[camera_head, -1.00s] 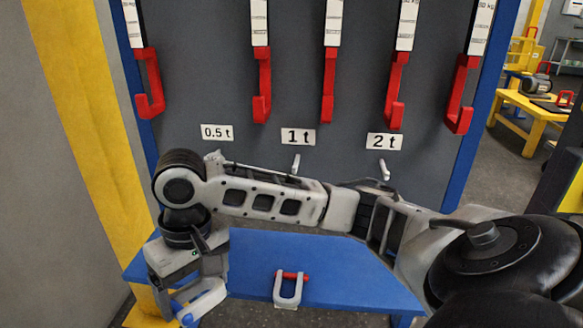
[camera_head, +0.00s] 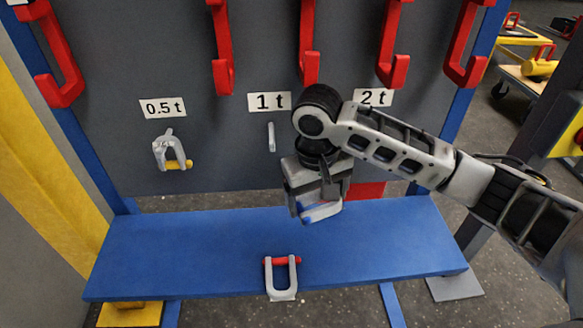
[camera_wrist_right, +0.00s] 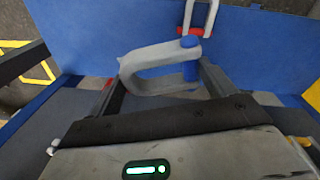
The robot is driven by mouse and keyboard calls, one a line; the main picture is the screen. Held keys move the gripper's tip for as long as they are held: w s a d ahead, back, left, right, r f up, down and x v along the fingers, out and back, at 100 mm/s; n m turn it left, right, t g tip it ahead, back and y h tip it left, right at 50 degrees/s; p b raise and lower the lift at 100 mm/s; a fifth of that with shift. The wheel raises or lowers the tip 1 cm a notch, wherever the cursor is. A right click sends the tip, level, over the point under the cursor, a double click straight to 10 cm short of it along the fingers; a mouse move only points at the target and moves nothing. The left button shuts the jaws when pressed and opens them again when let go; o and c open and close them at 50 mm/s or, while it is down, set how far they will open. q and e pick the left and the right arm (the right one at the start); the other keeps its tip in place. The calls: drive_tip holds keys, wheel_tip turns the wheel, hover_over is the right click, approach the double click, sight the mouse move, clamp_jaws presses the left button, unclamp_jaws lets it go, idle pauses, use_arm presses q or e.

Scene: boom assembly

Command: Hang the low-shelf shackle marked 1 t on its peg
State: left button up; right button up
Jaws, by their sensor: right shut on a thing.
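My right gripper (camera_head: 318,200) is shut on a grey shackle with a blue pin (camera_wrist_right: 145,66), held above the blue low shelf (camera_head: 200,250). No mark on it is readable. A second grey shackle with a red pin (camera_head: 282,278) lies on the shelf near its front edge; part of it shows at the top of the right wrist view (camera_wrist_right: 200,15). The 1 t peg (camera_head: 271,136) is bare, under the 1 t label (camera_head: 269,102), up and left of my gripper. My right arm hides the peg under the 2 t label (camera_head: 374,97). My left gripper is out of view.
A shackle with a yellow pin (camera_head: 171,150) hangs on the peg under the 0.5 t label (camera_head: 163,108). Several red hooks (camera_head: 222,65) line the top of the grey board (camera_head: 220,165). A yellow post (camera_head: 35,190) stands at the left. The shelf's left half is clear.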

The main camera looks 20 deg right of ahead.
drive_tip(key=w+d+n+t+h+p, duration=0.2)
drive_tip(key=w+n+t+h+p, duration=0.2)
drive_tip(key=w+n+t+h, duration=0.3)
drive_tip(key=s+a+r+n+t+y+p, duration=0.2)
drive_tip(key=a+n+t+y, duration=0.2)
drive_tip(key=a+t, duration=0.15)
drive_tip(key=s+a+r+n+t+y+p, duration=0.1)
drive_tip(key=s+a+r+n+t+y, duration=0.1)
drive_tip(key=s+a+n+t+y, duration=0.25)
drive_tip(key=shift+t+h, duration=0.25)
drive_tip(key=shift+t, duration=0.45)
drive_tip(key=shift+w+d+f+b, duration=0.1)
drive_tip(key=shift+w+d+b, duration=0.25)
drive_tip(key=shift+w, duration=1.55)
drive_tip(key=shift+w+d+f+b, duration=0.15)
drive_tip(key=shift+w+d, duration=0.45)
drive_tip(key=shift+w, duration=1.25)
drive_tip(key=shift+w+d+b, duration=0.3)
drive_tip(key=shift+w+d, duration=0.15)
drive_tip(key=shift+w, duration=1.45)
use_arm(q)
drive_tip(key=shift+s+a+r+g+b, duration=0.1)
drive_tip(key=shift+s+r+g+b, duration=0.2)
drive_tip(key=shift+b, duration=1.2)
use_arm(e)
drive_tip(key=shift+w+d+f, duration=0.15)
drive_tip(key=shift+w+f, duration=0.45)
drive_tip(key=shift+f, duration=0.25)
